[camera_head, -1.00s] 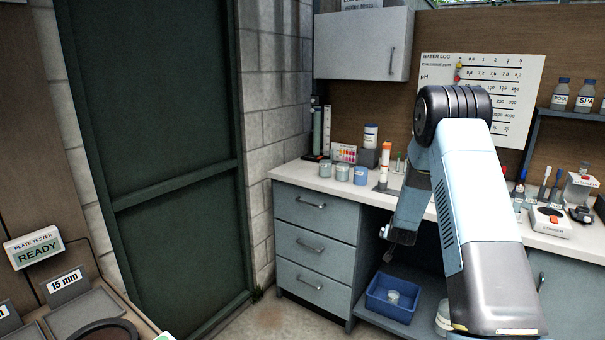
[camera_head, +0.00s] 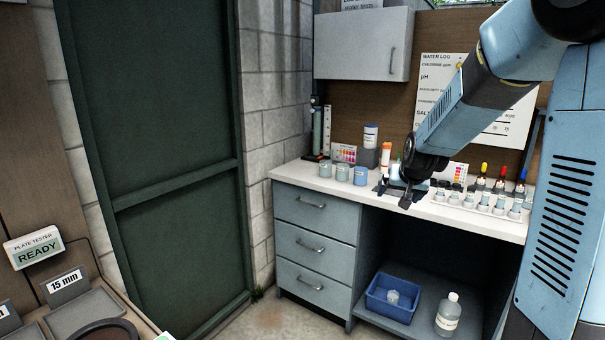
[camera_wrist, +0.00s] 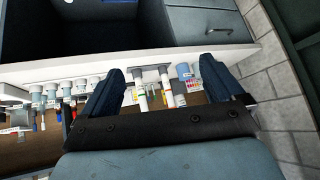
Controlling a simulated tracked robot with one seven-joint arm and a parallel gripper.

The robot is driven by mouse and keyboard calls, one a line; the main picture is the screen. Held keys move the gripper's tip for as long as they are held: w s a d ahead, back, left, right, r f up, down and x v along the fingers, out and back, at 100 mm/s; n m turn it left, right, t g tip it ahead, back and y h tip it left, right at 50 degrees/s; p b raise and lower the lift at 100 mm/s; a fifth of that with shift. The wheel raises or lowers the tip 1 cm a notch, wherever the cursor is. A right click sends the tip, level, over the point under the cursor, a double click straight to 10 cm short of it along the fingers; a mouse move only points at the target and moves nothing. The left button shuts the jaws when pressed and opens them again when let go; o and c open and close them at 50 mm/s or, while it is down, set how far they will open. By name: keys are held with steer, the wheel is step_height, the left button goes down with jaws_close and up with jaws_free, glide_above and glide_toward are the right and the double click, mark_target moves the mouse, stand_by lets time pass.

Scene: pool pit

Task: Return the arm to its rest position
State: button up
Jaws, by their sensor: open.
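My arm crosses the right of the head view, bent, with its forearm sloping down to the left. My gripper (camera_head: 396,192) hangs over the front part of the white counter, partly covering small items behind it. In the wrist view my gripper (camera_wrist: 162,70) has its two dark fingers wide apart, with nothing held between them. Beyond the fingers lie the counter edge and some white tubes (camera_wrist: 155,98). I cannot tell how far the fingers are from the counter.
Several small jars (camera_head: 342,172) stand on the counter (camera_head: 310,172) left of my gripper. A row of capped vials (camera_head: 485,201) stands to its right. A wall cabinet (camera_head: 362,42) hangs above. A blue bin (camera_head: 392,306) and a bottle (camera_head: 448,316) sit on the low shelf.

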steer(key=s+a+r+n, duration=0.1)
steer(key=s+r, duration=0.1)
steer(key=s, duration=0.9)
steer(key=s+a+r+g, duration=0.1)
steer(key=s+r, duration=0.2)
steer(key=s, duration=0.8)
steer(key=s+a+r+n+g, duration=0.1)
steer(key=s+r, duration=0.2)
steer(key=s, duration=0.8)
steer(key=shift+a+r+n, duration=0.2)
steer(key=shift+n, duration=0.1)
